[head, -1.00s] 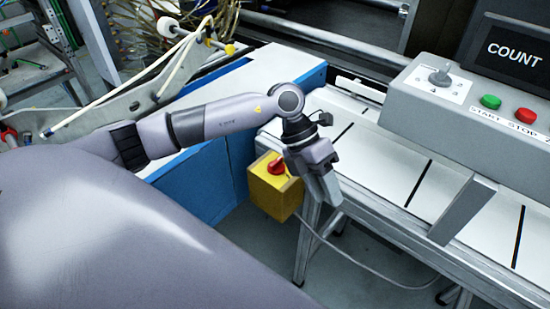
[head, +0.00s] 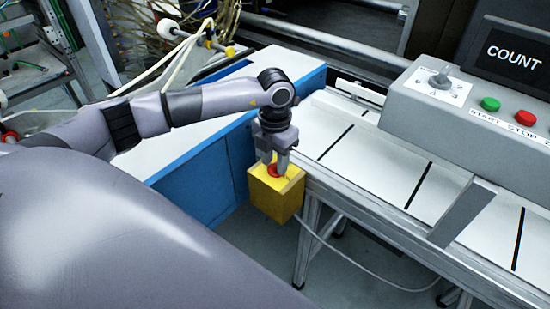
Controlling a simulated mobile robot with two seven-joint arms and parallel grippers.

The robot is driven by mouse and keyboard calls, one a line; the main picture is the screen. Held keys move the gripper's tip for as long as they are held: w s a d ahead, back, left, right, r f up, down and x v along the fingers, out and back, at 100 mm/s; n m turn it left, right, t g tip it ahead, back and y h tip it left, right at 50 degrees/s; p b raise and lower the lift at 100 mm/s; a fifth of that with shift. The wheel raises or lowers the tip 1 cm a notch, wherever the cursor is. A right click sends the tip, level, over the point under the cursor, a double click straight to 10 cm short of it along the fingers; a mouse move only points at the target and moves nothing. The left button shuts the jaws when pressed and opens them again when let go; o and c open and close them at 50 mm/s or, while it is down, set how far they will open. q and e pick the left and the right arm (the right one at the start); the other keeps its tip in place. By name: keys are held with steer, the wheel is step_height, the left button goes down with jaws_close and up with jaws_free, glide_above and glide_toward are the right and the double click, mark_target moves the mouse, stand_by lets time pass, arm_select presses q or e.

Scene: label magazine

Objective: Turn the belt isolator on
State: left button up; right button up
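The belt isolator is a yellow box (head: 278,204) at the near left end of the conveyor, beside the blue cabinet. Its red rotary knob (head: 273,170) is on top and partly hidden by my fingers. My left gripper (head: 275,168) points down over the box, with its fingers on either side of the knob. Whether the fingers press on the knob is too small to tell. The knob's on or off marking is not visible. My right gripper is not in the view.
A white conveyor belt (head: 390,172) with black cross lines runs to the right. A grey control box (head: 435,112) with a dial, a green button (head: 490,104) and a red button (head: 525,118) stands behind it. A cable hangs below the yellow box.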

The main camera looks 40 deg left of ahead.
arm_select(q)
steer(key=shift+f, duration=0.1)
jaws_close()
